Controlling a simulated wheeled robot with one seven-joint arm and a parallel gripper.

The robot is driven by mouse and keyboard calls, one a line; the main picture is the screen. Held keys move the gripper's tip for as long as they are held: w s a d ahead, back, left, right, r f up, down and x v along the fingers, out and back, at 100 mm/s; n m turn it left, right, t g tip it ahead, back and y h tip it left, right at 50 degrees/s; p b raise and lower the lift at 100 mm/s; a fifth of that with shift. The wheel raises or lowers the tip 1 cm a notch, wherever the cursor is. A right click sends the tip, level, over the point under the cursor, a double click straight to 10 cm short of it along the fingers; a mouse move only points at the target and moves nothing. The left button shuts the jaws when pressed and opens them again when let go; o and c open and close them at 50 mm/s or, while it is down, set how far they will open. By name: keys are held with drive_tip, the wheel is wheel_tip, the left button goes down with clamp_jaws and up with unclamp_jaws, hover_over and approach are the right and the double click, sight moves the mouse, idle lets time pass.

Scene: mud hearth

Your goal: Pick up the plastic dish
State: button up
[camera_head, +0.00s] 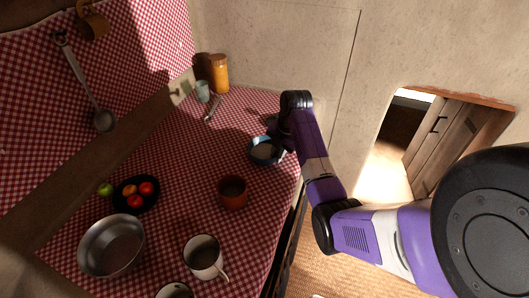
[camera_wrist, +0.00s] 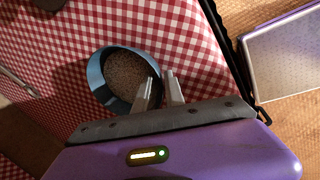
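The plastic dish (camera_head: 262,152) is a round blue bowl on the red checked cloth near the counter's right edge. In the wrist view the dish (camera_wrist: 97,75) shows a blue wall and a brown, speckled inside. My gripper (camera_head: 279,150) is at the dish's right side in the head view, partly hidden by my own wrist. In the wrist view my gripper (camera_wrist: 160,88) has its two fingers apart at the near right rim. One finger overlaps the dish's inside and the other lies outside the rim. Whether either finger touches the wall is unclear.
A brown-red pot (camera_head: 232,192) stands nearest the dish. A white mug (camera_head: 204,258), a metal bowl (camera_head: 112,246) and a dark plate (camera_head: 127,203) with fruit are further left. A glass (camera_head: 202,92) and an orange jar (camera_head: 218,74) stand near the back wall.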

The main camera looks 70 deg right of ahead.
drive_tip(key=shift+x, duration=0.9)
clamp_jaws()
idle(0.9)
